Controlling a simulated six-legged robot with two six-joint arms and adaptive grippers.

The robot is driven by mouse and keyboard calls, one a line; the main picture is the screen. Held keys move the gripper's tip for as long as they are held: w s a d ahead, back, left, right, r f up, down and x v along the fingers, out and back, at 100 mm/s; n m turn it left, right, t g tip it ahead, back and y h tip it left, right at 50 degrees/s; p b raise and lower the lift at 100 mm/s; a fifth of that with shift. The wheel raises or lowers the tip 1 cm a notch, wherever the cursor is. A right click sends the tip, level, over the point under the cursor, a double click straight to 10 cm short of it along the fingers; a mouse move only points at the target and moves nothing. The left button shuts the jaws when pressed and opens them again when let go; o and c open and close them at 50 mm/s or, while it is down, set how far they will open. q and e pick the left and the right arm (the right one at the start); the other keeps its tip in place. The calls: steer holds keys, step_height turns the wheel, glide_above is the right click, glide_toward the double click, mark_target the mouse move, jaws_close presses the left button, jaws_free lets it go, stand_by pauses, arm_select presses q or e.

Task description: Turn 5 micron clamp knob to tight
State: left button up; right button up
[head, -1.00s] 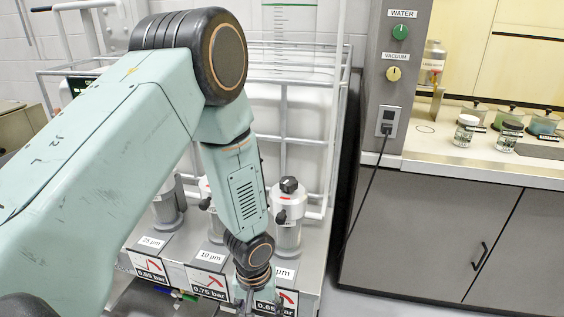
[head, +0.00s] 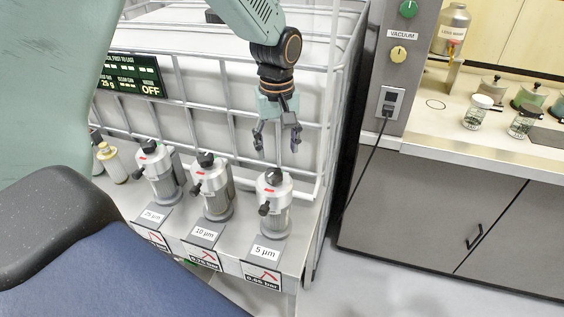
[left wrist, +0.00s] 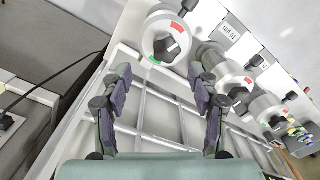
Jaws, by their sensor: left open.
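The 5 µm filter housing (head: 274,200) stands upright at the right end of the housing row, behind its "5 µm" label (head: 265,251). A black knob (head: 274,176) sits on its pale cap; another black knob sticks out at its front. In the left wrist view the nearest cap has a black knob (left wrist: 173,47) between a red mark and a green mark. I cannot read the knob's exact setting. My left gripper (head: 277,146) is open and empty, pointing down, above and apart from this cap. In the left wrist view its fingers (left wrist: 163,92) are spread wide. My right gripper is not in view.
The 10 µm housing (head: 214,186) and 25 µm housing (head: 160,172) stand to the left. A white tank in a metal cage (head: 230,75) stands close behind the row. A grey cabinet (head: 430,200) with jars on its counter is at right, with a hanging black cable.

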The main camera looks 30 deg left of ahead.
mark_target(271, 172)
arm_select(q)
steer(key=f, duration=0.1)
steer(key=a+f, duration=0.1)
steer(key=f, duration=0.1)
steer(key=s+a+f, duration=0.1)
steer(key=shift+s+f, duration=0.1)
steer(key=shift+f, duration=0.2)
steer(key=d+f, duration=0.1)
steer(key=w+d+f, duration=0.1)
steer(key=shift+f, duration=0.4)
steer(key=shift+s+a+f, duration=0.1)
steer(key=shift+s+a, duration=0.3)
steer(key=shift+a, duration=0.3)
steer(key=shift+c, duration=0.7)
steer(key=shift+w+d, duration=0.3)
steer(key=shift+d, duration=0.2)
steer(key=c, duration=0.4)
steer(key=shift+s+a, duration=0.2)
steer(key=shift+a, duration=0.1)
steer(key=c, duration=0.5)
steer(key=shift+w+d, duration=0.1)
steer(key=shift+c, duration=0.6)
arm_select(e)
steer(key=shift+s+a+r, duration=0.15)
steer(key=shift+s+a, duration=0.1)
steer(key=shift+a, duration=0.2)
